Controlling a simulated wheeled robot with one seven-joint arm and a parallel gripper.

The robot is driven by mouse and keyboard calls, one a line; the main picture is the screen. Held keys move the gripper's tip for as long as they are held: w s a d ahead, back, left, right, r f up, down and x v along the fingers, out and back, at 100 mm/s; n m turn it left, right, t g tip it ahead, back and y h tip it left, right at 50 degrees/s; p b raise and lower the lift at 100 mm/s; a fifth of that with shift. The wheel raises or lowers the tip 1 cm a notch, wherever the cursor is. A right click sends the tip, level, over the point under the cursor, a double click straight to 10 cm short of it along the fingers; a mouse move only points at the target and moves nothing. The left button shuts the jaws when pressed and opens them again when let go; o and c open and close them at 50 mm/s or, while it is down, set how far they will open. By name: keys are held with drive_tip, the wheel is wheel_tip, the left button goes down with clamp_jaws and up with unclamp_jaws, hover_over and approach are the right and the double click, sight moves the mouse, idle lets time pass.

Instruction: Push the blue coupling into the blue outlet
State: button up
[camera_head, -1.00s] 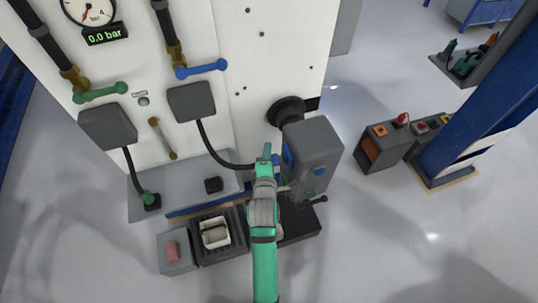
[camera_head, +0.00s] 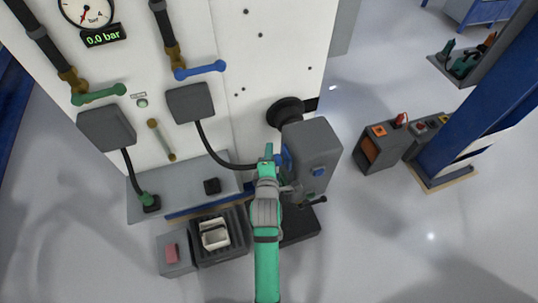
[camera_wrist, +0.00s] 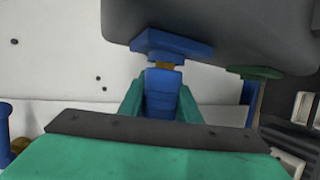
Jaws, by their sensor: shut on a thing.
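My gripper (camera_wrist: 160,103) is shut on the blue coupling (camera_wrist: 163,88), which stands between its two green fingers in the wrist view. A short brass part (camera_wrist: 164,65) shows between the coupling and the blue outlet (camera_wrist: 172,43) on the grey box (camera_wrist: 215,22). The coupling lines up roughly with the outlet, a little left of its middle. I cannot tell how deep the brass part sits. In the head view my gripper (camera_head: 268,154) is at the left side of the grey box (camera_head: 312,147), and the arm hides most of the coupling.
A black hose (camera_head: 222,158) runs from a dark box on the white panel (camera_head: 262,60) to my gripper. A green outlet (camera_wrist: 254,73) sits right of the blue one. Below are a grey shelf (camera_head: 170,202) and dark bins (camera_head: 238,232).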

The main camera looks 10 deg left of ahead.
drive_tip(key=shift+w+d, duration=0.15)
drive_tip(key=shift+d, duration=0.1)
drive_tip(key=o, duration=1.3)
drive_tip(key=shift+c, duration=0.2)
drive_tip(key=v, duration=1.1)
drive_tip(key=shift+f, duration=0.1)
